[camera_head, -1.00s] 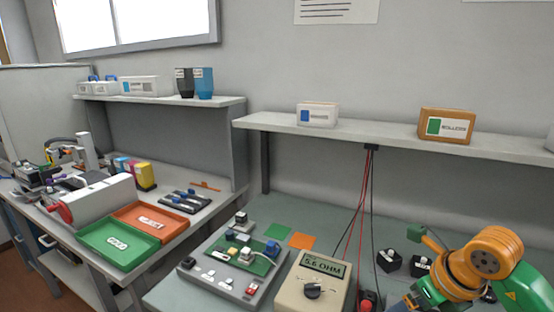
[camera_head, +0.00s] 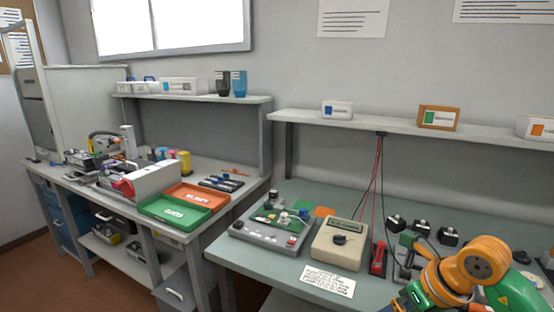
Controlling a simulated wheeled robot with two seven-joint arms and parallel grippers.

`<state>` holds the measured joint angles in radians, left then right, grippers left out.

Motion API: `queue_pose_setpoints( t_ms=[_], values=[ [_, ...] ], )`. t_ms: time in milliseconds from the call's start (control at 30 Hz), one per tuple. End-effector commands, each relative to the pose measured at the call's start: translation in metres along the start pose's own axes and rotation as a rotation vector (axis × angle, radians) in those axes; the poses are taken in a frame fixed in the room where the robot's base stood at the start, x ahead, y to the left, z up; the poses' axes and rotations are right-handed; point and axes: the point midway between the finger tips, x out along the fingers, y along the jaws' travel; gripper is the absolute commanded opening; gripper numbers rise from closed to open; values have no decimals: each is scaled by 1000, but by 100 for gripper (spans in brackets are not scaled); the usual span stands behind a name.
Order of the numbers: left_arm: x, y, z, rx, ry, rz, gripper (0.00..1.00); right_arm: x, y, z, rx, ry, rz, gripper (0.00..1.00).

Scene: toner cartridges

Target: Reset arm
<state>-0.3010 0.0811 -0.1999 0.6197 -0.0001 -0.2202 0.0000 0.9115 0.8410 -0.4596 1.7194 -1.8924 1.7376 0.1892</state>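An orange and green arm of mine (camera_head: 465,270) shows at the lower right, in front of the green-topped bench. Several toner cartridges (camera_head: 183,161) in yellow, magenta and blue stand at the back of the left bench.
A meter (camera_head: 340,243) and a grey test board (camera_head: 267,236) stand on the right bench, with red and black cables (camera_head: 375,170) hanging behind. A shelf (camera_head: 400,136) with boxes runs above. A paper card (camera_head: 328,280) lies at the front edge. Floor is open at lower left.

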Motion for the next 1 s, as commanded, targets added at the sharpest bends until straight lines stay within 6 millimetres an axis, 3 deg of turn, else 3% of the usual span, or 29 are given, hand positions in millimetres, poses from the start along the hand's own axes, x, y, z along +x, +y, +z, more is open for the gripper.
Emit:
queue_pose_setpoints(
  t_ms=[233, 367, 467, 567, 667, 767, 867, 1000],
  values=[
    [0, 0, -3, 0, 5, 0, 0, 36, 47, 6, 90, -42, 299, 97],
    [0, 0, -3, 0, 5, 1, 0, 59, 86, 17, 268, -108, 592, 97],
    [0, 0, -2, 0, 5, 1, 0, 83, 106, 34, 618, -210, 888, 97],
    [0, 1, -2, 0, 4, 1, 0, 125, 79, 37, 1147, -339, 1065, 97],
    [0, 1, -2, 0, 4, 1, 0, 175, 38, 7, 1600, -425, 1052, 97],
    [0, 1, -2, 0, 3, 1, 0, 227, 6, -52, 1999, -475, 930, 97],
    [0, 1, -2, 0, 3, 1, 0, 270, -9, -126, 2332, -494, 742, 97],
    [0, 1, -1, -1, 2, 1, 0, 311, -4, -243, 2713, -481, 402, 97]
  ],
)
